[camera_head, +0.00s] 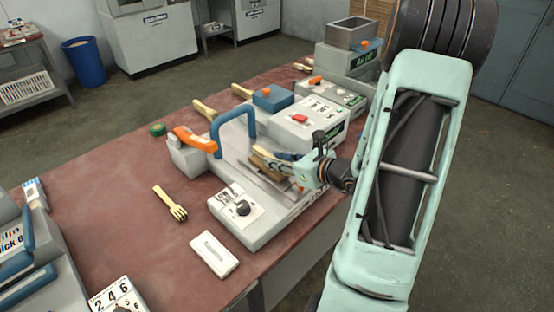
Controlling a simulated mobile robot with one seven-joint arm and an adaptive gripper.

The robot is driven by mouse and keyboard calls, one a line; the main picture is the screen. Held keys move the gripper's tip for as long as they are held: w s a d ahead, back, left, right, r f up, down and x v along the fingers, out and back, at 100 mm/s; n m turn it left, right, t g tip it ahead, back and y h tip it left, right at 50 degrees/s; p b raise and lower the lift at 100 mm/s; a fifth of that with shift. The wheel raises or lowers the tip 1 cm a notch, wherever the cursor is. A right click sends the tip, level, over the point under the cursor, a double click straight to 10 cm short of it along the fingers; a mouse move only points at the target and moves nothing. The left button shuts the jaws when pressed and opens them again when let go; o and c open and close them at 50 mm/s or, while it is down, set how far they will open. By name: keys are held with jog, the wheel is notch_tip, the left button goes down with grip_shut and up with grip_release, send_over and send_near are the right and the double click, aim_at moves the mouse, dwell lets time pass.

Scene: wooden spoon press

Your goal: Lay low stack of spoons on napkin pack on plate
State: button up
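My gripper (286,161) reaches in from the right, low over the press beside the blue hoop handle. Light wooden pieces, which look like the low stack of spoons (262,155), show at its fingertips. I cannot tell whether the fingers grip them or only stand beside them. A flat brownish item, perhaps the napkin pack (270,174), lies beneath on the grey metal plate (238,166). The gripper and wooden pieces partly cover that item, and its outline is too small to read clearly.
The press has a blue hoop handle (221,127), an orange-handled part (195,139) and a dial box (241,208). A wooden fork (171,203) and a white box (214,255) lie on the red-brown table (120,210). More machines stand behind. The table's left middle is mostly clear.

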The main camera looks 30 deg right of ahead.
jog(key=shift+o, duration=1.2)
jog(key=shift+r, duration=0.1)
jog(key=v, duration=1.2)
jog(key=shift+p, duration=0.45)
